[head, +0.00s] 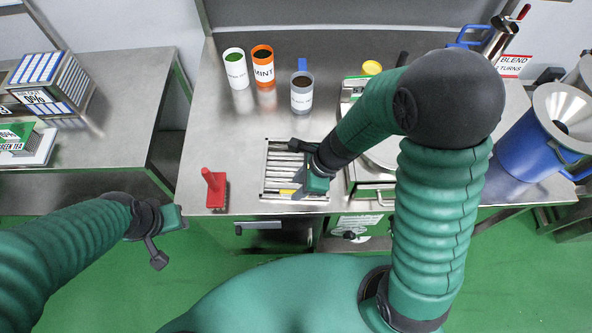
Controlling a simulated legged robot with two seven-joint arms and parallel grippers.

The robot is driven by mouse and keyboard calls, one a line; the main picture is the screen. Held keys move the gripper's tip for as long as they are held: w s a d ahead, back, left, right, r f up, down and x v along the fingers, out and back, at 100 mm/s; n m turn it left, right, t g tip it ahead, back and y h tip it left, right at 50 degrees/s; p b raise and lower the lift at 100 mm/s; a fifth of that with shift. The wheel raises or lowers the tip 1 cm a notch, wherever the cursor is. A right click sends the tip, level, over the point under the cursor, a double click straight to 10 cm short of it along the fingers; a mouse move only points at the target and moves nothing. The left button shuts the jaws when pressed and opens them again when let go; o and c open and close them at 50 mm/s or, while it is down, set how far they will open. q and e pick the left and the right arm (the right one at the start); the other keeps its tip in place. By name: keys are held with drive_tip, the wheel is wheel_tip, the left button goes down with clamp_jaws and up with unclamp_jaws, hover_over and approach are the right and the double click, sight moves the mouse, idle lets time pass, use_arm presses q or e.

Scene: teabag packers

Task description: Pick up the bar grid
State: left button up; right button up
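The bar grid (276,183) is a flat metal rack of parallel bars in a frame, lying on the steel table near its front edge. A small yellow mark shows on its front part. My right gripper (296,169) is over the right half of the grid, its fingers spread apart, one towards the back and one towards the front. It hides part of the bars, and I cannot tell whether it touches them. My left gripper (168,238) hangs over the green floor in front of the gap between the tables, its fingers apart and empty.
A red-handled block (215,188) stands left of the grid. Behind are a white cup (236,70), an orange MINT cup (263,66) and a grey mug (302,92). A machine (372,180) stands close on the right. A blue funnel container (530,145) is farther right.

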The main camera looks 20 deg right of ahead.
sight(294, 191)
drive_tip(key=x, duration=0.3)
drive_tip(key=shift+s+a+f+b, duration=0.15)
drive_tip(key=shift+f+b, duration=0.1)
drive_tip(key=shift+b, duration=0.15)
clamp_jaws()
idle(1.0)
